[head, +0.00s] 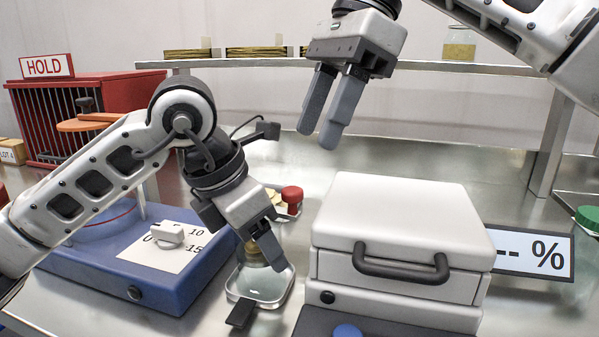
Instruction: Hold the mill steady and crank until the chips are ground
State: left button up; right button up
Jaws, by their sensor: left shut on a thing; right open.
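The mill (262,284) stands on the metal bench in the middle of the head view, its clear glass lower part showing below my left gripper. A red knob (291,195), which looks like the crank's grip, and pale yellow pieces show just behind the gripper. My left gripper (265,243) points down and is shut on the mill's body, hiding most of its upper part. My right gripper (320,135) is open and empty, in the air above and behind the mill, fingers pointing down. How finely the chips are ground cannot be seen.
A white lidded box (405,215) with a dark handle stands close right of the mill, with a "-- %" sign (533,250) beside it. A blue dial unit (120,265) is at left. A red HOLD cage (95,110) and a shelf (440,66) stand behind.

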aim_at(290, 192)
jog(key=x, duration=0.7)
grip_shut()
jog(key=shift+s+a+m+t, duration=0.1)
jog(key=shift+s+m+t, duration=0.25)
jog(key=shift+m, duration=0.45)
